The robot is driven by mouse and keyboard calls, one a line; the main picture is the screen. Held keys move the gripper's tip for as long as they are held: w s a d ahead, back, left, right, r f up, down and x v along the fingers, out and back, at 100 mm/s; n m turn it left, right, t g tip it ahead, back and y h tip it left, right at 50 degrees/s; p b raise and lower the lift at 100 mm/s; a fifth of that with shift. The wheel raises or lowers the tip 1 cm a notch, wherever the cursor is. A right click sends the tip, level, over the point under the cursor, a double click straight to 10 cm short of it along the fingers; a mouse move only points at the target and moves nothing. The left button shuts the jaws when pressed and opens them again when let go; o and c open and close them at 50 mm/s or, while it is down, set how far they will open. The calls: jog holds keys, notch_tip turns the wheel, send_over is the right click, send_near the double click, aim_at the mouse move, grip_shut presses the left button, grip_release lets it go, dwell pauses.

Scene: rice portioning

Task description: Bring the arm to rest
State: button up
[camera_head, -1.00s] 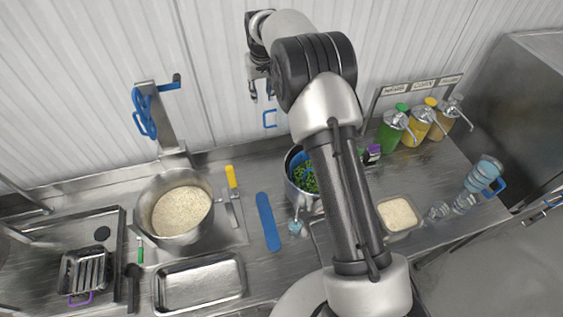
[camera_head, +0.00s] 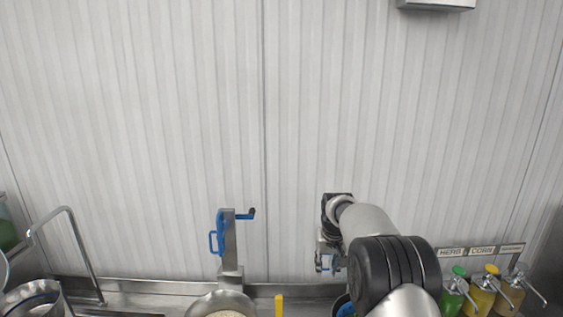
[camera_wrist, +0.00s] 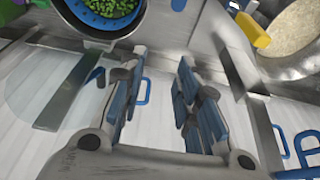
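My arm is raised and bent near the back wall. My gripper (camera_head: 328,262) hangs at its end, in front of the white ribbed wall and above the counter. In the wrist view my gripper (camera_wrist: 163,58) has its two blue-padded fingers spread apart, with nothing between them. A pot of chopped greens (camera_wrist: 108,42) is at the upper left of that view, and a pot of rice (camera_wrist: 297,68) is at the upper right. Neither pot touches the fingers.
A metal post with a blue handle (camera_head: 228,240) stands at the back of the counter. Pump bottles (camera_head: 484,293) with green and yellow contents stand at the lower right under labels. A bent metal tube (camera_head: 75,225) rises at left.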

jog(key=s+r+b, duration=0.4)
jog(key=s+b, duration=0.7)
jog(key=s, duration=0.1)
jog(key=s+f+t+b, duration=0.1)
jog(key=s+f+b, duration=0.1)
jog(key=s+b, duration=0.45)
jog(key=s+f+b, duration=0.3)
jog(key=s, duration=0.6)
jog(key=s+f+b, duration=1)
jog(key=s+f, duration=0.5)
jog(key=s, duration=0.4)
jog(key=shift+f+t+b, duration=0.2)
jog(key=shift+t+b, duration=0.15)
jog(key=shift+t, duration=0.05)
